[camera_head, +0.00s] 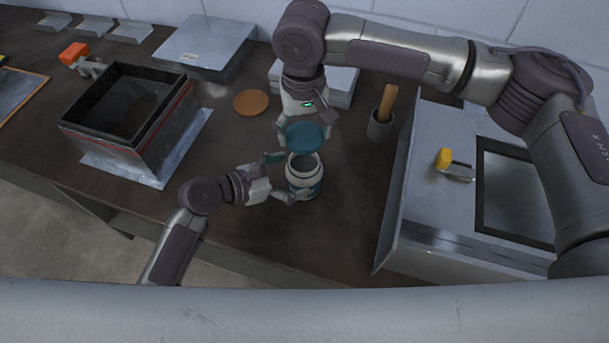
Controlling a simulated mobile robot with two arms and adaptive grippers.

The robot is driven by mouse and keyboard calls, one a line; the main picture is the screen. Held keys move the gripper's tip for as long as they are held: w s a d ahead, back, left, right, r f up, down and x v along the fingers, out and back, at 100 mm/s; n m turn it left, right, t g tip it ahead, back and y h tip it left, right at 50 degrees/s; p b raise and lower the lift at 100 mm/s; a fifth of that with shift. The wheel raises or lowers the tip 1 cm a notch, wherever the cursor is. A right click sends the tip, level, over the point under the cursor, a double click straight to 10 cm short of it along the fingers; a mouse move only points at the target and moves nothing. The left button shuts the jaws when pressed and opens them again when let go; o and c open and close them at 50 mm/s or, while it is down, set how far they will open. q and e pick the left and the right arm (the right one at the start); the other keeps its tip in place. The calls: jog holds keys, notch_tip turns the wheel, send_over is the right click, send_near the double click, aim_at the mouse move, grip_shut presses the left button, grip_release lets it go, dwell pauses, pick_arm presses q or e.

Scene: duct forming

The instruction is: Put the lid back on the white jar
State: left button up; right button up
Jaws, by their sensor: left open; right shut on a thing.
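The white jar (303,180) stands upright on the dark table, its mouth open and dark inside. It has a teal band on its side. The teal lid (305,138) is held by my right gripper (306,134), which is shut on it from above. The lid is above and slightly behind the jar's mouth, apart from it. My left gripper (282,178) is open, coming from the left, with its fingers on either side of the jar's left part. Whether the fingers touch the jar cannot be told.
A black open box (130,113) stands on a metal sheet at the left. A round brown disc (251,103) lies behind the jar. A cup with a wooden handle (381,121) and a large metal case (455,226) stand at the right. The table before the jar is clear.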

pick_arm(q)
jog(key=shift+x, duration=1.8)
jog(key=c, duration=1.5)
pick_arm(e)
send_over(304, 168)
jog(key=shift+f, duration=2.5)
